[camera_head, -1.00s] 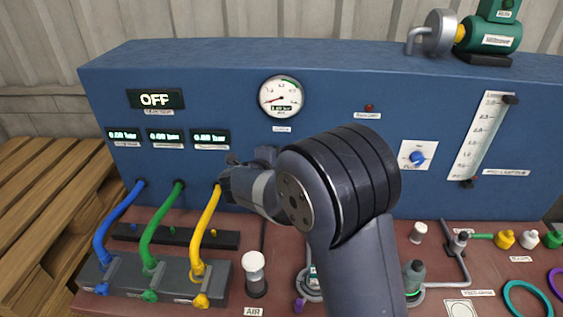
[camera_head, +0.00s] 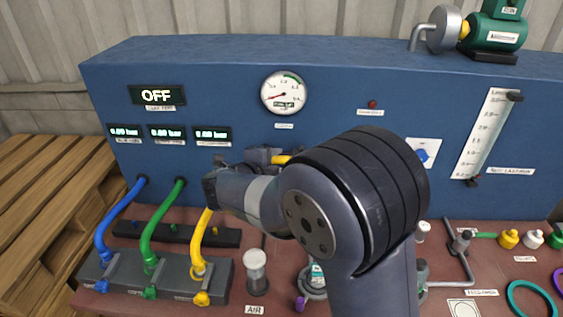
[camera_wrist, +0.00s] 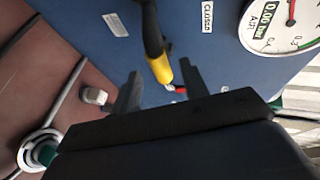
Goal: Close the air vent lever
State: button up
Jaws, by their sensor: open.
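The air vent lever (camera_wrist: 160,66) shows in the wrist view as a dark curved arm with a yellow end, in front of the blue panel. My gripper (camera_wrist: 159,70) is open, with one finger on each side of the yellow end in the picture. I cannot tell whether either finger touches it. A small red part shows beside the yellow end. In the head view, only a bit of yellow (camera_head: 281,159) shows above my arm, below the gauge; my arm hides the rest. A CLOSED label (camera_wrist: 207,16) is on the panel near the lever.
The air gauge (camera_wrist: 283,24) is right of the lever in the wrist view; it also shows in the head view (camera_head: 284,93). Blue, green and yellow hoses (camera_head: 203,240) stand left of my arm. Small fittings and a flow tube (camera_head: 488,135) are to the right.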

jog(key=v, duration=0.5)
jog(key=shift+s, duration=0.15)
jog(key=shift+b, duration=0.4)
jog(key=shift+c, duration=0.9)
jog(key=shift+s+d+f+m+t+b, duration=0.25)
jog(key=shift+f+m+b, duration=0.2)
jog(key=shift+m+b, duration=0.45)
jog(key=shift+c, duration=1.4)
jog(key=s+m+t+b, duration=0.1)
jog(key=m+b, duration=0.1)
jog(key=b, duration=0.1)
jog(key=s+d+f+m+t+b, duration=0.1)
jog(key=m+b, duration=0.1)
jog(key=b, duration=0.1)
jog(key=s+d+f+m+t+y+b, duration=0.1)
jog(key=m+t+b, duration=0.1)
jog(key=b, duration=0.1)
jog(key=shift+s+f, duration=0.25)
grip_shut()
jog(key=s+f+m+t+y+b, duration=0.4)
jog(key=s+m+b, duration=0.25)
jog(key=b, duration=0.25)
jog(key=p+x, duration=0.3)
jog(key=x, duration=1.1)
jog(key=shift+w+d+m, duration=0.3)
jog(key=shift+d+m, duration=0.05)
